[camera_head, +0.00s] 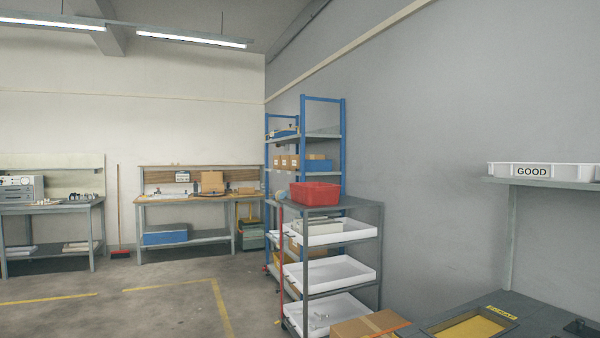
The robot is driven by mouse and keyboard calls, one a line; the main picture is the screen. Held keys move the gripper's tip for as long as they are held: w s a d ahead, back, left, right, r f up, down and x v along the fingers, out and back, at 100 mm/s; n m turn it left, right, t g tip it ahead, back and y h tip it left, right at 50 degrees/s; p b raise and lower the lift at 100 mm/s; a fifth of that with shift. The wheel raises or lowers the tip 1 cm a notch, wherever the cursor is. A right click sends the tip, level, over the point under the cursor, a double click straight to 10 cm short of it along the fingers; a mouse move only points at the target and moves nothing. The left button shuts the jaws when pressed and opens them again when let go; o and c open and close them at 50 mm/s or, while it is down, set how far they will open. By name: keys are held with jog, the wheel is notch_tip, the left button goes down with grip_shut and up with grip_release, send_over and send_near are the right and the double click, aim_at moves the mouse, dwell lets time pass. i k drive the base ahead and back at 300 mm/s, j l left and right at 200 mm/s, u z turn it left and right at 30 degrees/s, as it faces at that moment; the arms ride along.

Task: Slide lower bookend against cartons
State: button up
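My gripper is not in view. I cannot make out a bookend in the head view. Several small brown cartons (287,161) stand side by side on a middle shelf of the blue rack (343,150), beside a blue bin (319,165). The rack's lower shelves are mostly hidden behind a grey trolley. A larger brown cardboard box (368,325) shows at the bottom edge, near the trolley's foot.
The grey trolley (360,205) holds white trays (330,272) and a red bin (315,194) on top. A bench with a yellow recess (478,328) and a white GOOD tray (545,171) stand at right. Workbenches (185,197) line the back wall. The floor (150,300) at left is clear.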

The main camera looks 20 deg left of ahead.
aim_at(310, 165)
jog(key=i+j+u, duration=0.7)
jog(key=u, duration=0.2)
jog(key=i+j+u, duration=0.15)
jog(key=i+u, duration=0.6)
jog(key=i, duration=1.15)
jog(key=i+z, duration=0.15)
jog(key=i, duration=0.85)
jog(key=i+j+z, duration=0.2)
jog(key=i, duration=0.75)
jog(key=i+z, duration=0.25)
jog(key=i, duration=0.45)
jog(key=i+z, duration=0.3)
jog(key=i, duration=0.4)
